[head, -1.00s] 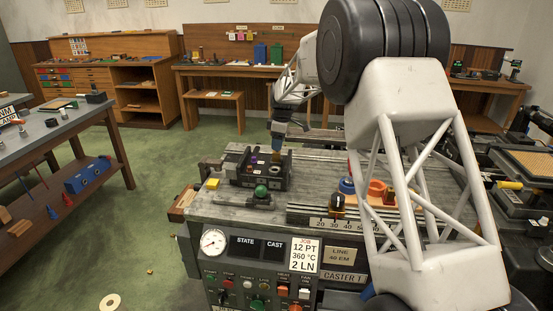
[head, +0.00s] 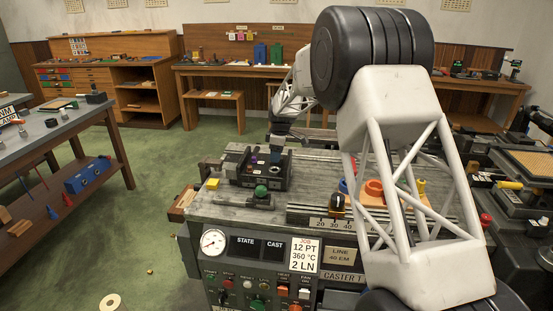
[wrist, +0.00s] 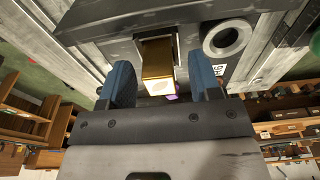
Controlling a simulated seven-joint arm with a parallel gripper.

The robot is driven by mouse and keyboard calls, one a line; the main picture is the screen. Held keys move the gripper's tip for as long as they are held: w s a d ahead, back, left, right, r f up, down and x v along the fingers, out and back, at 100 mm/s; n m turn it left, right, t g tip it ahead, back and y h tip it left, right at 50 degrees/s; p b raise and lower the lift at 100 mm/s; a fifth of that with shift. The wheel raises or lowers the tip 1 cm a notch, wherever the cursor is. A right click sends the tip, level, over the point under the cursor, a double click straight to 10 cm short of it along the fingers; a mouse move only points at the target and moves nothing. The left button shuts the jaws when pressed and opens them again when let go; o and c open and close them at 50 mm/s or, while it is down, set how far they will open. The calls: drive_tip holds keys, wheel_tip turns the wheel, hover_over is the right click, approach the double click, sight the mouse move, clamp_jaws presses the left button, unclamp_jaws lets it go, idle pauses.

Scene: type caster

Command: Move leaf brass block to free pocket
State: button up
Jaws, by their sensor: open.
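The brass block (wrist: 157,62) stands in a square pocket of a dark tray (wrist: 115,45) in the wrist view. My gripper (wrist: 163,80) is open, with one blue finger on each side of the block and visible gaps between. In the head view my gripper (head: 277,148) is over the back right part of the tray (head: 262,184). The block's leaf marking cannot be made out, and the block is not clear in the head view. Which pocket is free cannot be told.
A grey ring (wrist: 226,38) is close to the right finger in the wrist view. An orange holder (head: 374,188) stands to the right on the caster top.

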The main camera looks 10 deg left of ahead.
drive_tip(key=shift+c, duration=0.4)
clamp_jaws()
drive_tip(key=shift+r, duration=0.2)
drive_tip(key=shift+r, duration=1.55)
drive_tip(key=s+d, duration=0.2)
drive_tip(key=s, duration=0.5)
drive_tip(key=s+d+r, duration=0.1)
drive_tip(key=s+d, duration=0.2)
drive_tip(key=s, duration=0.5)
drive_tip(key=shift+d+r, duration=0.25)
drive_tip(key=shift+d, duration=0.05)
